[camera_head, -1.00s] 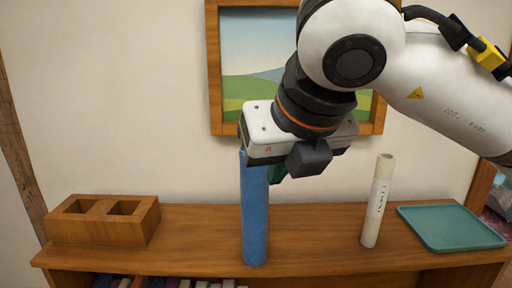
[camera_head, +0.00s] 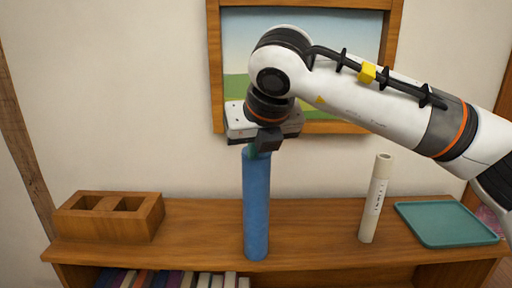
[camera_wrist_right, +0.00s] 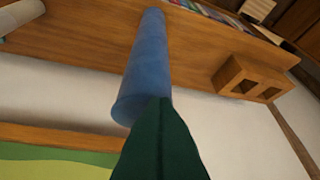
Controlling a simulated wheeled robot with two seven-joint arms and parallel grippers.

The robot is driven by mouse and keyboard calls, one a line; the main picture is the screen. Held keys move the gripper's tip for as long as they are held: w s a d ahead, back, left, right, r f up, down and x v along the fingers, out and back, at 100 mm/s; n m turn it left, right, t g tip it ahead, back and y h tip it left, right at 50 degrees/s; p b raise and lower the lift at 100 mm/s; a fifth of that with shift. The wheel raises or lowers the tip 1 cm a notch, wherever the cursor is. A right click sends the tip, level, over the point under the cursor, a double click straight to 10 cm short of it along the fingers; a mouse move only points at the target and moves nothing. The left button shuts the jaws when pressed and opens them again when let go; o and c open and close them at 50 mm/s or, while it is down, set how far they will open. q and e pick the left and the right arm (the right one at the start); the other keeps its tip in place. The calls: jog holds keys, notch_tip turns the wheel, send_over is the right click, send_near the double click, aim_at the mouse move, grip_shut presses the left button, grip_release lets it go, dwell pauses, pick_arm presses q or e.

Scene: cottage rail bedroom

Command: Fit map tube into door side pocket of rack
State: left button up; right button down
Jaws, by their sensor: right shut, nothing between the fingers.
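A tall blue tube (camera_head: 256,205) stands upright on the wooden shelf top, and in the right wrist view (camera_wrist_right: 145,65). A thinner white tube with a printed label (camera_head: 375,200) stands, slightly tilted, to its right; the label is too small to read. The wooden rack (camera_head: 108,228) with two square pockets sits at the left end; it also shows in the right wrist view (camera_wrist_right: 235,78). Both pockets look empty. My right gripper (camera_head: 258,153) is shut and empty, pointing down at the blue tube's top end. I cannot tell whether its tips touch the tube. My left gripper is out of view.
A teal tray (camera_head: 448,224) lies at the right end of the shelf top (camera_head: 310,235). Books (camera_head: 170,279) stand on the shelf below. A framed landscape picture (camera_head: 330,126) hangs on the wall behind the arm. The shelf top is clear between the tubes.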

jog(key=shift+f, duration=0.5)
jog(key=shift+s+f+b, duration=0.1)
jog(key=shift+s+b, duration=0.2)
jog(key=shift+b, duration=0.05)
jog(key=shift+s+d+f+b, duration=0.1)
jog(key=shift+s+d+b, duration=0.25)
jog(key=shift+s+b, duration=0.5)
jog(key=shift+s+d, duration=0.1)
jog(key=shift+s, duration=0.2)
jog(key=shift+r, duration=0.3)
